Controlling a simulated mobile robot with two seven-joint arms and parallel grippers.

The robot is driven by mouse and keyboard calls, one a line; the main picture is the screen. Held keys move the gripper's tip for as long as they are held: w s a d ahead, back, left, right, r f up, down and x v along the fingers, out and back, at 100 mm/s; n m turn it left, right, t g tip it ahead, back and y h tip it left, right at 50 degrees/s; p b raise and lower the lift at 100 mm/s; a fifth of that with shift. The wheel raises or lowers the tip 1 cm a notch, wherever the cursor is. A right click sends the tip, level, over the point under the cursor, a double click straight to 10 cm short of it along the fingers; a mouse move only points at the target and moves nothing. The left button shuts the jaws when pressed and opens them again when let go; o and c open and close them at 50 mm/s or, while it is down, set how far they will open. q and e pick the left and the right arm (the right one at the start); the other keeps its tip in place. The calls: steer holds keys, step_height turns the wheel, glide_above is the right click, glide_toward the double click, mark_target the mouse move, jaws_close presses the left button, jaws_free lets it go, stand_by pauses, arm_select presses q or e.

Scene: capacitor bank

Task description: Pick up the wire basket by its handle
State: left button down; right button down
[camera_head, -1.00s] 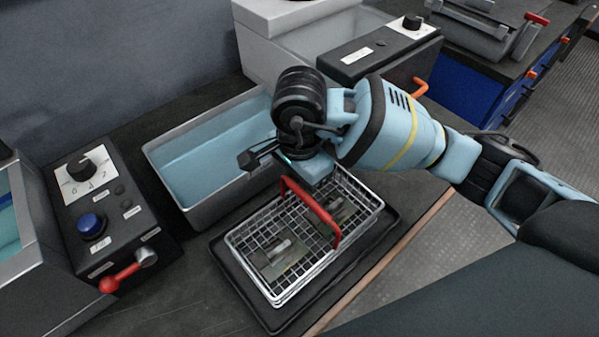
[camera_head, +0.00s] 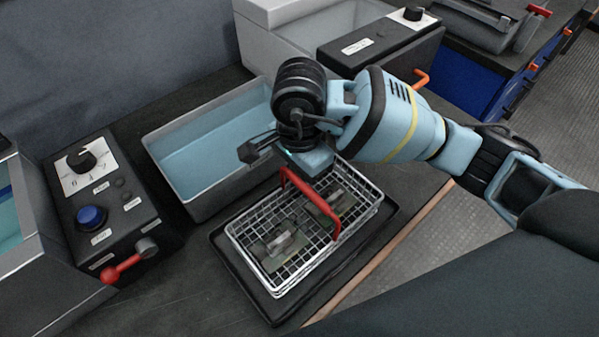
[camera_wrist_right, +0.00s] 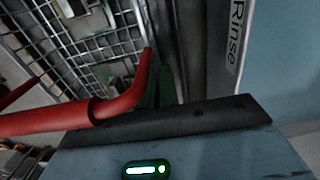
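The wire basket (camera_head: 262,268) sits on a black tray (camera_head: 385,232) on the bench, with flat grey-green parts inside. Its red handle (camera_head: 318,207) stands up across the basket; it also shows large at the left of the right wrist view (camera_wrist_right: 60,118). My right gripper (camera_head: 308,160) is over the basket's far side, close to the far end of the handle. Its fingers are mostly hidden in the head view. My left gripper is out of view.
A blue-filled metal tank (camera_head: 180,206) stands just behind and left of the basket, with its Rinse label (camera_wrist_right: 237,30) near the gripper. A control box (camera_head: 108,195) with a red lever (camera_head: 122,268) is at the left. Bare bench lies in front of the tray.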

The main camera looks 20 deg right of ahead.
step_height(320, 180, up, 2)
steer(key=shift+p, duration=0.6)
steer(key=shift+r+p, duration=0.7)
steer(key=shift+r, duration=0.4)
steer(key=shift+r+p, duration=0.7)
steer(key=shift+r, duration=0.4)
steer(key=shift+r+p, duration=1)
steer(key=shift+r, duration=0.85)
